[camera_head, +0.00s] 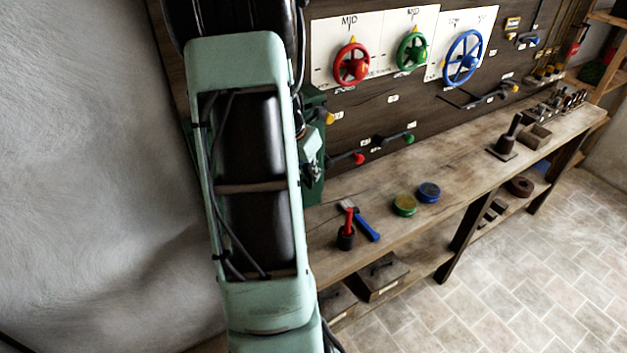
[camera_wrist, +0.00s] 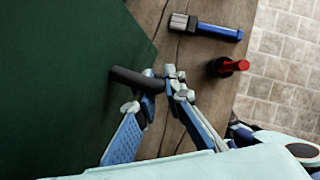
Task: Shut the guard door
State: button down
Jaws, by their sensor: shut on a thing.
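The guard door (camera_wrist: 60,80) is a dark green flat panel that fills the left of the wrist view. A dark bar handle (camera_wrist: 124,75) stands out from its right part. My gripper (camera_wrist: 160,82) has its fingers shut on the handle. In the head view a green housing (camera_head: 316,188) shows beside my arm at the back left of the bench, and my gripper (camera_head: 311,150) is partly seen in front of it. My arm hides most of the housing and the door there, so I cannot tell the door's angle.
The wooden bench (camera_head: 450,165) runs to the right. Red, green and blue handwheels (camera_head: 462,57) hang on the back board. Tiled floor is clear in front.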

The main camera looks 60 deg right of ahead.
jog(key=shift+w+d+n+t, duration=0.3)
jog(key=shift+w+d+n, duration=0.3)
jog(key=shift+w+d, duration=0.6)
jog(key=shift+d+r, duration=0.1)
jog(key=shift+r, duration=0.05)
jog(key=shift+w+r, duration=0.1)
jog(key=c, duration=2)
grip_release()
jog(key=shift+d, duration=0.15)
jog(key=v, duration=1.1)
jog(key=shift+a+r, duration=0.3)
